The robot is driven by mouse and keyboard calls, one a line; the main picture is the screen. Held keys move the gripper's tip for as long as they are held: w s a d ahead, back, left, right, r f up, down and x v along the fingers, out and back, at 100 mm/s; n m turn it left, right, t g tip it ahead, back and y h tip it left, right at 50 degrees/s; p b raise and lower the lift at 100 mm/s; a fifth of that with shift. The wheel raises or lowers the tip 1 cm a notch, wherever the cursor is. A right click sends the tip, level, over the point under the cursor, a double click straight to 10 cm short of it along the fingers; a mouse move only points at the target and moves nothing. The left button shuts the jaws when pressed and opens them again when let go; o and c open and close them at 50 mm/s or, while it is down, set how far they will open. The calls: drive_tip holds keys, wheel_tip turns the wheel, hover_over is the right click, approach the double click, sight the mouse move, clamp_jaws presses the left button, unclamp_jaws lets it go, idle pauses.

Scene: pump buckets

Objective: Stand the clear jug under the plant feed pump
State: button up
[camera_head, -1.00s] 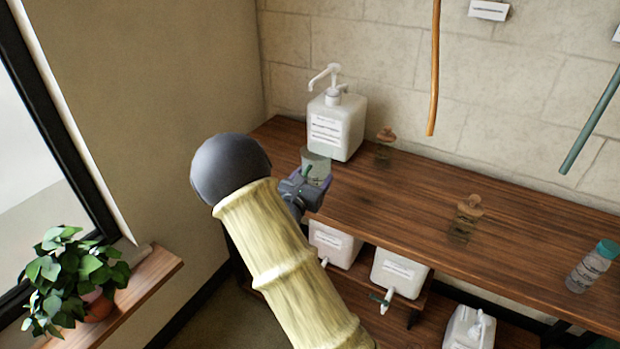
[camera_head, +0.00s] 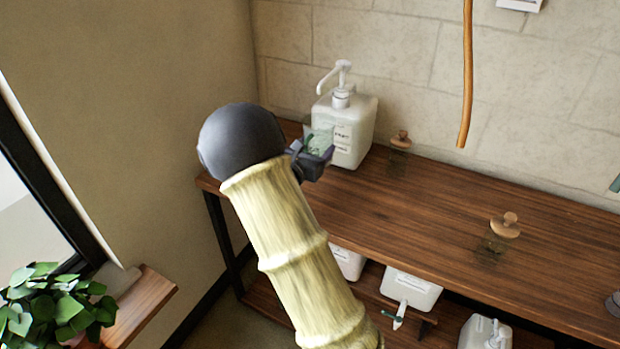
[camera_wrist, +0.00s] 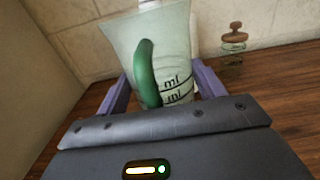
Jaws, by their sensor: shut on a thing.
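The clear jug (camera_wrist: 165,45) has a green handle and black ml marks. In the wrist view it stands nearly upright between the purple fingers of my gripper (camera_wrist: 162,88), which is shut on it. In the head view the jug (camera_head: 317,138) shows partly behind my gripper (camera_head: 318,160). It overlaps the left side of a white pump bucket (camera_head: 362,125), below its spout. The bucket's label is too small to read, so I cannot tell if it is the plant feed one. Whether the jug's base touches the bench is hidden.
The wooden bench (camera_head: 430,210) is mostly clear. A cork-topped glass jar (camera_head: 400,141) stands right of the bucket, another jar (camera_head: 503,232) further right. An orange hose (camera_head: 466,80) hangs above. White containers (camera_head: 410,290) sit on the lower shelf. A plant (camera_head: 50,305) is at left.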

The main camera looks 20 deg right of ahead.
drive_tip(key=shift+w, duration=0.35)
drive_tip(key=shift+f+b, duration=0.45)
drive_tip(key=shift+f, duration=2.6)
drive_tip(key=shift+f, duration=1.9)
drive_tip(key=shift+f+b, duration=0.1)
drive_tip(key=shift+b, duration=0.25)
drive_tip(key=o, duration=1)
